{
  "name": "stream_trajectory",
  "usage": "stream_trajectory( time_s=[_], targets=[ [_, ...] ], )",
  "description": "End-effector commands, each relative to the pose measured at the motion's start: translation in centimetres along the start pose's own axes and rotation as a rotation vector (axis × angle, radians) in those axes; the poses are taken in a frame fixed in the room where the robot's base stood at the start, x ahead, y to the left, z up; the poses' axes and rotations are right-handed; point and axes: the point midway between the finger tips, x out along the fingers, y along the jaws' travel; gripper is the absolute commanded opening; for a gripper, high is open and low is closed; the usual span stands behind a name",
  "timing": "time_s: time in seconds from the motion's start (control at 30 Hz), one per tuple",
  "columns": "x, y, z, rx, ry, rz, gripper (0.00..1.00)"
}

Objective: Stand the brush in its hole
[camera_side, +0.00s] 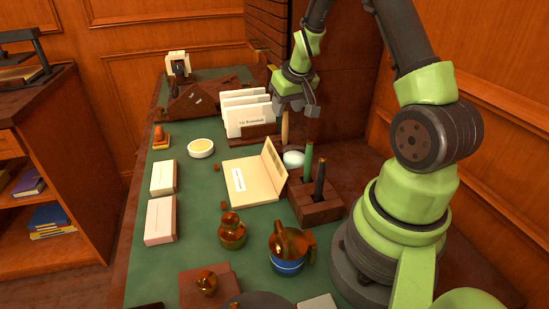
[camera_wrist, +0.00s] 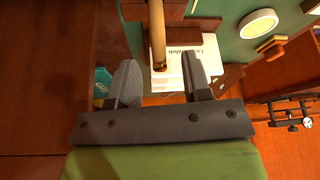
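The brush (camera_side: 285,128) shows in the side view as a slim tan upright stick just below my gripper (camera_side: 297,108). In the wrist view the tan brush handle (camera_wrist: 157,35) runs out of the top of the picture. Its near end lies between the fingers of my gripper (camera_wrist: 160,65), with a gap visible on both sides, so the gripper looks open. I cannot tell what the brush's lower end rests on. The brown wooden block (camera_side: 322,211) stands near my base, with a green stick (camera_side: 308,165) and a black stick (camera_side: 320,180) upright in it.
A card rack (camera_side: 262,132) with white cards stands close left of the brush. A small white round thing (camera_side: 293,158) sits between brush and block. A open cream folder (camera_side: 252,182), a brass pot (camera_side: 232,232) and a blue-banded jug (camera_side: 288,256) lie nearer the camera.

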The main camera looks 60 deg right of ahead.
Motion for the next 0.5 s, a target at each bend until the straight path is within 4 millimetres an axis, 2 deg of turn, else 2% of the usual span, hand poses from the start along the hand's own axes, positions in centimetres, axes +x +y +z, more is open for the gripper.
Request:
stream_trajectory(
  time_s=[0.27, 0.37, 0.5],
  targets=[
    [-0.2, 0.0, 0.0, 0.000, 0.001, 0.000, 0.44],
    [-1.2, 0.0, -0.1, -0.001, 0.004, 0.000, 0.44],
    [-3.5, 0.0, -0.1, -0.001, 0.006, 0.001, 0.44]
  ],
)
